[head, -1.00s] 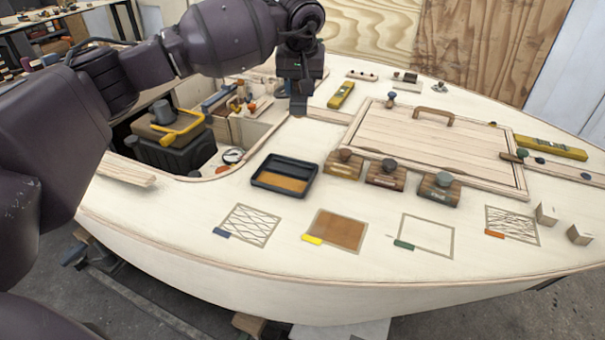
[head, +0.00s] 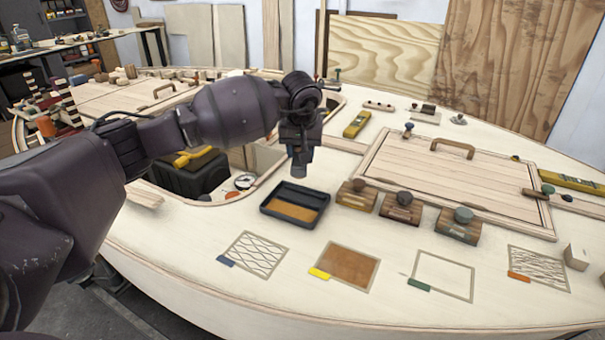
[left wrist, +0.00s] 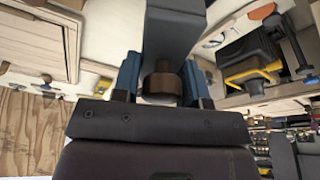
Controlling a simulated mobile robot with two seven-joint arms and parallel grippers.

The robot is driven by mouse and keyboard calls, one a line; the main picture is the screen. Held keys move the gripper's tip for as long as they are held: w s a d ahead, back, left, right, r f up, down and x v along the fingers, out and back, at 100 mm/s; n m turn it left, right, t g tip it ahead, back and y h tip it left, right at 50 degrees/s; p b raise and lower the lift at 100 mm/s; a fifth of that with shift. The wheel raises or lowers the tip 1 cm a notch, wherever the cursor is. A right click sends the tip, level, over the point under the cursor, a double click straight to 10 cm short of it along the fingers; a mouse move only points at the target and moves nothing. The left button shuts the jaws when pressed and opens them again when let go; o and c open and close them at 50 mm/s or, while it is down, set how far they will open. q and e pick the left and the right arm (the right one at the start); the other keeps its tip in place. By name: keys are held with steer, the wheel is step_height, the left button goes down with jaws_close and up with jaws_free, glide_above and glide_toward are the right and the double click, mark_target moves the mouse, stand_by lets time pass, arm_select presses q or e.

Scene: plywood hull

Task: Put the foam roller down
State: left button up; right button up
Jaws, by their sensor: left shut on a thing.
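My left gripper (head: 300,147) is above the deck, just behind the dark tray in the head view. It is shut on the foam roller (head: 300,166), which hangs below the jaws as a small grey shape. In the left wrist view the roller's grey part (left wrist: 175,28) fills the top middle, and its brown handle end (left wrist: 160,82) sits between the blue-grey fingers of the left gripper (left wrist: 160,75). Whether the roller touches anything is not clear. The black tray (head: 280,219) with orange-brown contents lies on the deck. My right gripper is not in view.
Three wooden blocks with knobs (head: 356,196) stand right of the tray. Several marked patches, one brown (head: 345,268), line the front deck. A wooden hatch (head: 445,175) is behind the blocks. An open cockpit with a black box (head: 190,175) lies left.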

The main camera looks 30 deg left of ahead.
arm_select(q)
steer(key=shift+f, duration=1.4)
step_height(320, 180, down, 3)
steer(key=shift+f+b, duration=0.2)
steer(key=shift+b, duration=0.15)
steer(key=shift+f, duration=0.3)
steer(key=shift+r, duration=0.1)
steer(key=shift+f, duration=0.45)
steer(key=o, duration=1.2)
steer(key=shift+r, duration=0.1)
